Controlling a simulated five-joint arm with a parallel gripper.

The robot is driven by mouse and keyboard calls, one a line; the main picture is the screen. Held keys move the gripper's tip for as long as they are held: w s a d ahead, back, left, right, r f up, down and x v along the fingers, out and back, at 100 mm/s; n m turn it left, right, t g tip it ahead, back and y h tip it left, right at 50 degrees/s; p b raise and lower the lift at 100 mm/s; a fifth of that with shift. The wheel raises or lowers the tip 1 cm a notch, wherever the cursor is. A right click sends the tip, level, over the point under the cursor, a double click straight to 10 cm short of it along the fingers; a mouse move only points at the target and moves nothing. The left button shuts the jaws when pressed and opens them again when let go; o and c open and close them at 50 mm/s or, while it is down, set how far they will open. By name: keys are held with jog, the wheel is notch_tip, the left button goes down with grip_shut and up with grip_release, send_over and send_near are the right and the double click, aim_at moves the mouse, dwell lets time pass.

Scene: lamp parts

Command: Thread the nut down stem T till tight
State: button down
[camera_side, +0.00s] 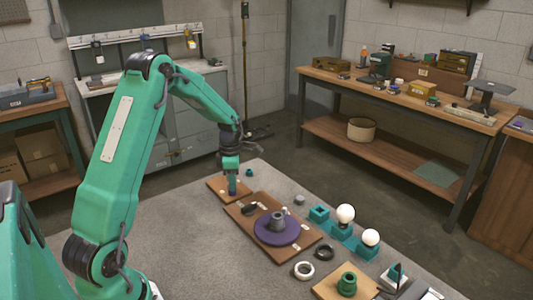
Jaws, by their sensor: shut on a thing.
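My gripper (231,180) points straight down over a small wooden board (216,185) left of the middle. It is shut on a small, dark purple-blue piece (233,191), which I take to be the nut, low over the board. The piece is mostly hidden by the fingers. Stem T cannot be made out under the gripper, so I cannot tell how far down the nut sits or whether it is tight.
A larger board (244,225) holds a purple disc (291,236) with a grey hub (278,222). The grey mat (185,235) is clear at left.

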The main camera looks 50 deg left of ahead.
jog(key=m, duration=0.4)
jog(key=shift+s+f, duration=0.1)
jog(key=shift+f, duration=0.2)
jog(key=shift+m, duration=1)
jog(key=m, duration=0.3)
jog(key=shift+s, duration=0.1)
jog(key=shift+m, duration=2)
jog(key=m, duration=0.4)
jog(key=shift+s+m, duration=0.1)
jog(key=shift+m, duration=1.3)
jog(key=shift+m, duration=0.3)
